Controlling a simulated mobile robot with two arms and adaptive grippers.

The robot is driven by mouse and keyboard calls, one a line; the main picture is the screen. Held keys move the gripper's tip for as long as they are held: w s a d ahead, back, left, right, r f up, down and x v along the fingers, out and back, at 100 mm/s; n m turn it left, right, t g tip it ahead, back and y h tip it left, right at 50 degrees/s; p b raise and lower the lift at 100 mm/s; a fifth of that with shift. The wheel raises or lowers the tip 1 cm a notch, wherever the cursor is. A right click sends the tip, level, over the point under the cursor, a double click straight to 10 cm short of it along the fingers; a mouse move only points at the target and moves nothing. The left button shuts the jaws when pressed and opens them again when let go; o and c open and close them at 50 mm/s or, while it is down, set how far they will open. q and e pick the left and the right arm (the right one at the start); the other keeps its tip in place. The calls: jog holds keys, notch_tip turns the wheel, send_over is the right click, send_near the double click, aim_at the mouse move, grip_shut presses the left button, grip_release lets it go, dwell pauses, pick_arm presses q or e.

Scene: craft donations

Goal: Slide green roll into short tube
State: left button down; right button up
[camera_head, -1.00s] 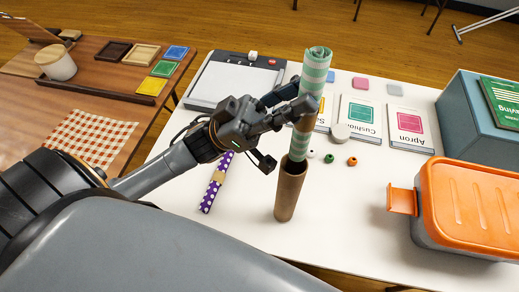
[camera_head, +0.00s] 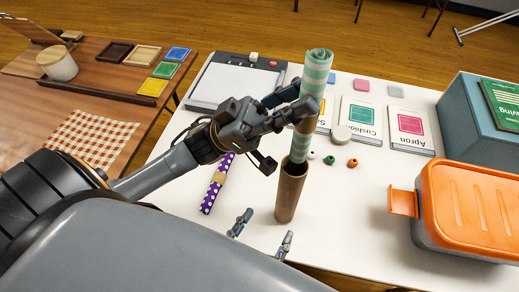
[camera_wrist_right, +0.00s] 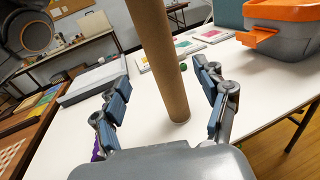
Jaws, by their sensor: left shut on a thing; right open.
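The green-and-white striped roll (camera_head: 317,72) stands nearly upright, tilted slightly, with a brown band around its middle. My left gripper (camera_head: 290,104) is shut on it around that band. The short brown cardboard tube (camera_head: 289,196) stands upright on the white table below. The roll's lower end appears at or just inside the tube's open mouth; the depth is hidden. My right gripper (camera_head: 264,230) is open at the front of the table, low by the tube's base. In the right wrist view the tube (camera_wrist_right: 165,75) stands between its open fingers (camera_wrist_right: 166,92), not visibly touched.
A purple dotted roll (camera_head: 215,185) lies left of the tube. An orange-lidded box (camera_head: 465,205) and a blue-grey bin (camera_head: 455,115) stand right. Pattern cards (camera_head: 408,140), small beads (camera_head: 330,159) and a grey-white board (camera_head: 222,82) lie behind.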

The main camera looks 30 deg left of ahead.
aim_at(284, 198)
jog(key=w, duration=1)
jog(key=shift+w, duration=0.2)
jog(key=shift+c, duration=0.4)
jog(key=c, duration=1.2)
pick_arm(q)
jog(key=shift+f, duration=0.1)
jog(key=shift+f, duration=0.95)
jog(key=shift+f, duration=1)
jog(key=shift+f, duration=0.45)
jog(key=shift+f, duration=1.1)
